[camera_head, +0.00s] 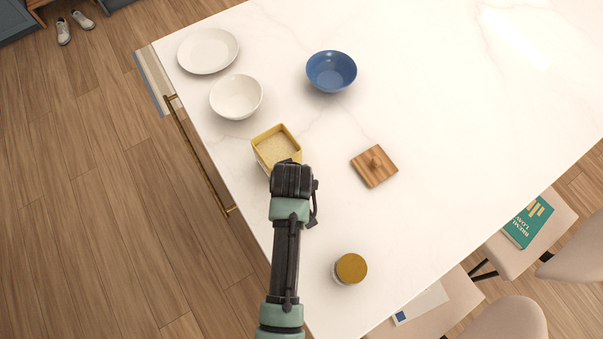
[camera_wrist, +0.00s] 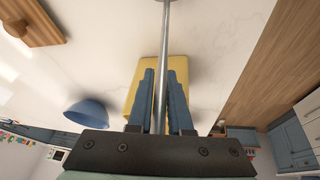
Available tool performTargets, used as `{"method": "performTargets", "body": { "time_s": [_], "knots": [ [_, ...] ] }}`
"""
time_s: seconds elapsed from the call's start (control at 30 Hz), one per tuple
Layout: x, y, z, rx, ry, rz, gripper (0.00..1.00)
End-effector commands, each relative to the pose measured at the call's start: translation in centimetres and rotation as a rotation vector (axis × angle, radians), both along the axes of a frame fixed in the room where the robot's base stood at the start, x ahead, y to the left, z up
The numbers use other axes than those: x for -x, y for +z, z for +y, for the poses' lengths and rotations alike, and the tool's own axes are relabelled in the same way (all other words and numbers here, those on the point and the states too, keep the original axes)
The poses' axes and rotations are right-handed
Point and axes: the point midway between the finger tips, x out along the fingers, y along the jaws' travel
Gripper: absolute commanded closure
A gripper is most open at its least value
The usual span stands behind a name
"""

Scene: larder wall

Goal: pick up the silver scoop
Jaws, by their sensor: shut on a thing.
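My gripper (camera_wrist: 160,75) is shut on the thin silver rod of the silver scoop (camera_wrist: 165,35), which runs up between the two fingers in the wrist view. The scoop's far end is cut off at the top edge there. In the head view my gripper (camera_head: 289,166) is over the near edge of a yellow square container (camera_head: 262,155) with pale grainy contents. The scoop cannot be made out in the head view. The yellow container (camera_wrist: 178,65) also shows behind the fingers in the wrist view.
A wooden lid with a knob (camera_head: 374,167) lies right of the container. A white bowl (camera_head: 236,97), a white plate (camera_head: 208,51) and a blue bowl (camera_head: 331,71) stand farther back. A gold-lidded jar (camera_head: 351,269) stands near the front. The marble counter's right side is clear.

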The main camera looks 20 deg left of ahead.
Motion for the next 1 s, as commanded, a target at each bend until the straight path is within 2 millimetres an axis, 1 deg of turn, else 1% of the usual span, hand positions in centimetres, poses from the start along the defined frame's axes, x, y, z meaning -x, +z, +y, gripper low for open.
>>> {"method": "performTargets", "body": {
  "time_s": [0.17,0.27,0.5,0.6,0.7,0.83,1.0],
  "knots": [
    [-0.1,0.7,0.0,-0.001,0.0,-0.003,1.0],
    [-0.1,1.9,0.0,-0.001,0.001,-0.004,1.0],
    [-0.2,6.5,0.0,-0.003,-0.001,-0.007,1.0],
    [-0.2,8.2,0.0,-0.002,-0.001,-0.005,1.0],
    [-0.1,9.3,0.0,0.0,0.0,-0.004,1.0],
    [0.0,10.0,0.0,0.0,0.0,-0.001,1.0],
    [0.0,10.1,0.0,0.0,0.0,0.0,1.0]
  ]
}}
